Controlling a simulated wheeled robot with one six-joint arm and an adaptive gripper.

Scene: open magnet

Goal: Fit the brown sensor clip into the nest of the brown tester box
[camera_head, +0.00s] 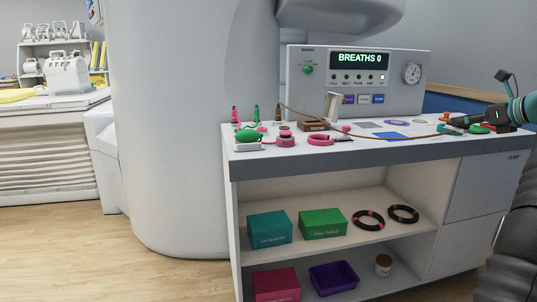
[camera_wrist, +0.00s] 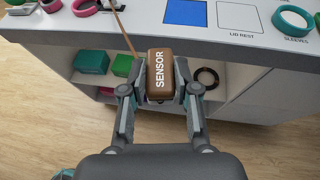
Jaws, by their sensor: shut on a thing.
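The brown sensor clip (camera_wrist: 159,72), marked SENSOR, is between the fingertips of my gripper (camera_wrist: 156,84) in the wrist view. My gripper is shut on it, and the clip is held at the table's front edge as seen from the wrist. A thin brown cable (camera_wrist: 124,30) runs from the clip toward the upper left. In the head view my gripper (camera_head: 462,123) is over the right part of the table top, and the clip is too small to make out there. The brown tester box (camera_head: 315,126), marked TESTER, stands on the table's left half, well apart from my gripper. Its nest cannot be made out.
The cable (camera_head: 375,137) crosses the table top. A grey console (camera_head: 300,85) reading BREATHS 0 stands behind. A blue square (camera_wrist: 185,12) lies flat on the table. Shelves below hold boxes.

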